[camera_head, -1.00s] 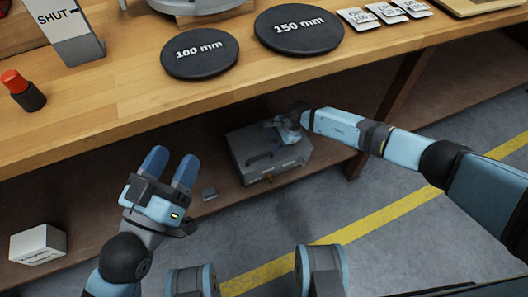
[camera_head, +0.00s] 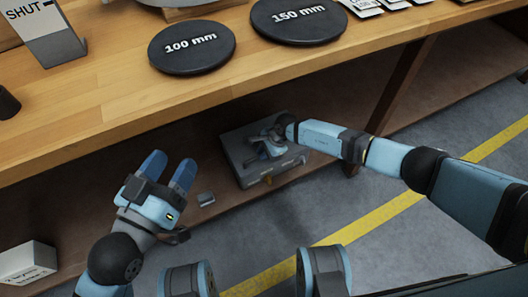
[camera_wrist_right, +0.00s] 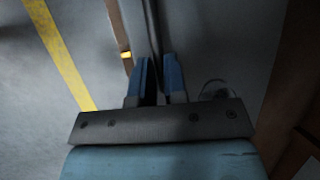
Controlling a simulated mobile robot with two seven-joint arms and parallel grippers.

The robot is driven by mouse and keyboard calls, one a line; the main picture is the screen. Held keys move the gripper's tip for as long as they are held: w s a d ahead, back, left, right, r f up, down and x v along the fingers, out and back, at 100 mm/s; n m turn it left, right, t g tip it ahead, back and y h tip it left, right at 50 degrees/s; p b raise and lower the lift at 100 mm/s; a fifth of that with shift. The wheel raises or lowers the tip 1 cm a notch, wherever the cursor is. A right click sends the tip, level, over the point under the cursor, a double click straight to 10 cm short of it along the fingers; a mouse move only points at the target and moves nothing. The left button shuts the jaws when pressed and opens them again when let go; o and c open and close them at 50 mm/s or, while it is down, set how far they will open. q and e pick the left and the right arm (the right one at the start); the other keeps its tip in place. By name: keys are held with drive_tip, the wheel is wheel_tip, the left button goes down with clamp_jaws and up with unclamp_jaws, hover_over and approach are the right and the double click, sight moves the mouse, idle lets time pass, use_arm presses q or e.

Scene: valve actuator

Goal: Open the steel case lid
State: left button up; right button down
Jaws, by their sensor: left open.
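The grey steel case (camera_head: 236,157) sits on the low shelf under the workbench, and its lid looks shut. A small orange-yellow part (camera_head: 267,180) shows on its front side; a yellow spot also shows in the right wrist view (camera_wrist_right: 126,54). My right gripper (camera_head: 262,148) is over the top of the case, pointing down toward its front. In the right wrist view its two blue fingers (camera_wrist_right: 158,62) stand slightly apart, with a dark strip running between them; contact is unclear. My left gripper (camera_head: 169,166) is open and empty, left of the case.
A small grey block (camera_head: 205,199) lies on the shelf between my left gripper and the case. A white box (camera_head: 27,264) stands at the lower left. The workbench top (camera_head: 110,110) overhangs the shelf. A bench leg (camera_head: 395,95) stands right of the case.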

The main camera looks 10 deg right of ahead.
drive_tip(key=shift+w+r+g, duration=0.2)
drive_tip(key=shift+r+g, duration=0.1)
drive_tip(key=shift+r, duration=0.15)
use_arm(q)
drive_tip(key=shift+m+g, duration=0.7)
drive_tip(key=shift+m, duration=0.2)
drive_tip(key=shift+w+a+f+b, duration=0.1)
drive_tip(key=shift+w+f+b, duration=0.05)
drive_tip(key=shift+f+b, duration=1.2)
drive_tip(key=shift+w+f+b, duration=0.15)
drive_tip(key=shift+f+b, duration=0.95)
drive_tip(key=shift+b, duration=0.3)
use_arm(e)
drive_tip(key=w+a+r+g+h, duration=0.1)
drive_tip(key=w+a+r, duration=0.1)
drive_tip(key=w+r, duration=0.4)
drive_tip(key=shift+w+r+m+g, duration=0.15)
drive_tip(key=shift+r+m+g, duration=0.2)
drive_tip(key=shift+r, duration=1)
